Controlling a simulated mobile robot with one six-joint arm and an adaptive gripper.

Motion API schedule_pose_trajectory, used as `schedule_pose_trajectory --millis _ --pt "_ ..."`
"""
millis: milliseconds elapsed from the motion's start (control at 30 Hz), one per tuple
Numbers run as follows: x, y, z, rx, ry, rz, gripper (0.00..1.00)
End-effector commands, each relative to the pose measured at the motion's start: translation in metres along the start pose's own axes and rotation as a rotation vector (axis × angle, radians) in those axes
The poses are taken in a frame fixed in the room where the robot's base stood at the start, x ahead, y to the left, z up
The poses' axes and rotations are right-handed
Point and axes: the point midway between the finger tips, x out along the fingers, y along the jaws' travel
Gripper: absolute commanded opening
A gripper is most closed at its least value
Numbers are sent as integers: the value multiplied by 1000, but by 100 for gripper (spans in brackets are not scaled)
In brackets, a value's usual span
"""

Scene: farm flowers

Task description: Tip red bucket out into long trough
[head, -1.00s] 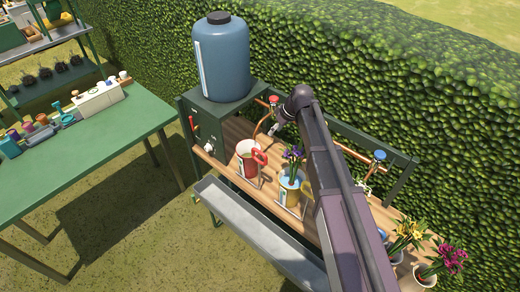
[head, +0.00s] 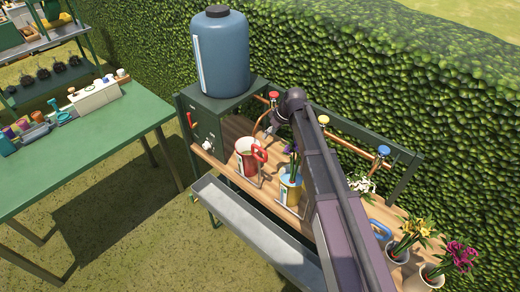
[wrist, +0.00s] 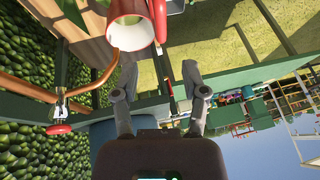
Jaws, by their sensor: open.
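The red bucket (head: 247,160), a cream and red vessel with a red handle, stands upright on the wooden bench. In the wrist view the red bucket (wrist: 132,30) shows its open mouth at the top, just beyond my fingertips. The long trough (head: 245,222) is a grey metal channel in front of and below the bench. My gripper (wrist: 160,75) is open and empty, fingers apart and clear of the bucket. In the head view my gripper's fingers are small beside the arm's end, close behind the bucket. Whether the bucket holds anything is unclear.
A yellow and blue bucket (head: 290,190) with purple flowers stands right of the red one, partly behind my arm. A blue tank (head: 221,55) stands on a green cabinet (head: 215,120) at left. Copper pipes and taps run behind the bench. A hedge closes the back.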

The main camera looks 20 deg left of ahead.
Motion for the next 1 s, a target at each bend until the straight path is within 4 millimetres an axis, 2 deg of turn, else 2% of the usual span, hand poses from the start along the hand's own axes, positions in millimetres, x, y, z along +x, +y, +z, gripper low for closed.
schedule_pose_trajectory --millis 33,300,1000 --pt "8 1 1 -1 0 0 57" --pt "31 0 1 0 0 0 57" --pt "83 0 0 -1 0 -1 57"
